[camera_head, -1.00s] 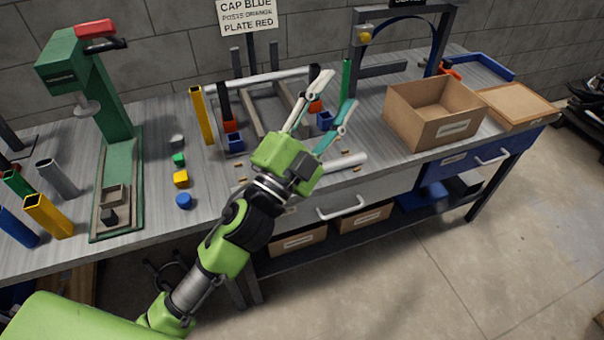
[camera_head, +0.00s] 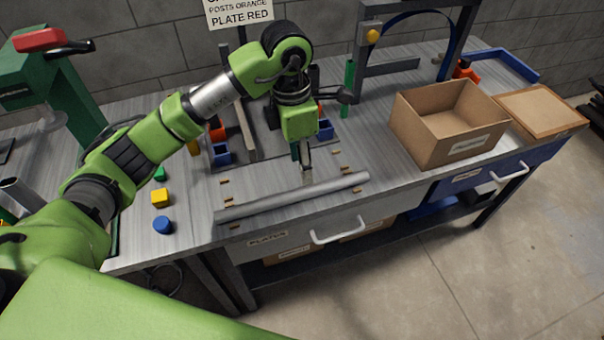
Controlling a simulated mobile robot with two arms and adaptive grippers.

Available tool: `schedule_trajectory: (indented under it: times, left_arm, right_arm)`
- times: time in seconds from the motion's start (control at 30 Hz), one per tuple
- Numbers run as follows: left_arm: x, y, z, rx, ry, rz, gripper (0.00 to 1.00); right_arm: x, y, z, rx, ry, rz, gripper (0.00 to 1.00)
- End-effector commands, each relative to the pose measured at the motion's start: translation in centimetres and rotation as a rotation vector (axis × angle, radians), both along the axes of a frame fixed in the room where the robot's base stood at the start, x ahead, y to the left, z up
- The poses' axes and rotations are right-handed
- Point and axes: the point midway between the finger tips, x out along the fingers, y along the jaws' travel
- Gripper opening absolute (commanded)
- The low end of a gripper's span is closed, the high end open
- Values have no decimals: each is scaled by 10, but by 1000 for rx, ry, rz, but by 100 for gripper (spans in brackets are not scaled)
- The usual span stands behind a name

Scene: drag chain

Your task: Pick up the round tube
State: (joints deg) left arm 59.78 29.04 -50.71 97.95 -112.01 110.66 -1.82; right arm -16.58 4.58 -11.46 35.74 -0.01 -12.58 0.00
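A long round grey tube (camera_head: 285,198) lies across the front part of the bench top, near its front edge, with both ends visible. My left arm comes in from the left and arches over the bench. Its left gripper (camera_head: 306,172) points down, with its fingertips just above or beside the tube's middle. I see the fingers nearly edge-on, so their opening is unclear, and I cannot tell whether they touch the tube. My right gripper is not in view.
An open cardboard box (camera_head: 447,125) stands to the right, with a flat tan board (camera_head: 541,108) beside it. A green press (camera_head: 62,95) stands at the left. A yellow block (camera_head: 160,197) and a blue disc (camera_head: 163,225) lie left of the tube.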

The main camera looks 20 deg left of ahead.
Motion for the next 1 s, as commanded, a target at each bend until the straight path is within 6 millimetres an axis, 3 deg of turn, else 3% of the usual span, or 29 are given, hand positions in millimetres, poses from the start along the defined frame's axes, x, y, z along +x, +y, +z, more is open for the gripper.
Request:
schedule_trajectory:
  times: [0.07, 0.17, 0.27, 0.43, 0.53, 0.67, 0.83, 1.0]
  left_arm:
    - [3, 17, 3, 64, -2, 15, 41]
    - [4, 24, -3, 91, 2, 22, 41]
    - [2, 24, -20, 91, 5, 23, 41]
    - [2, 24, -54, 89, 5, 23, 41]
    - [2, 23, -69, 87, 3, 22, 41]
    - [3, 23, -79, 87, 1, 21, 41]
    - [2, 21, -93, 85, 4, 21, 41]
    - [3, 19, -120, 85, 4, 22, 41]
  right_arm:
    - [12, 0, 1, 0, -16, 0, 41]
    - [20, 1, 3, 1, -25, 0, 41]
    - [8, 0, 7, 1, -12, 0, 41]
    - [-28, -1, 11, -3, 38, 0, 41]
    - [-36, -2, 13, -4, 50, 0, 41]
    - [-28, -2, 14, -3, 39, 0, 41]
    - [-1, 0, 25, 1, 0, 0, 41]
    - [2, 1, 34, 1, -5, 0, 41]
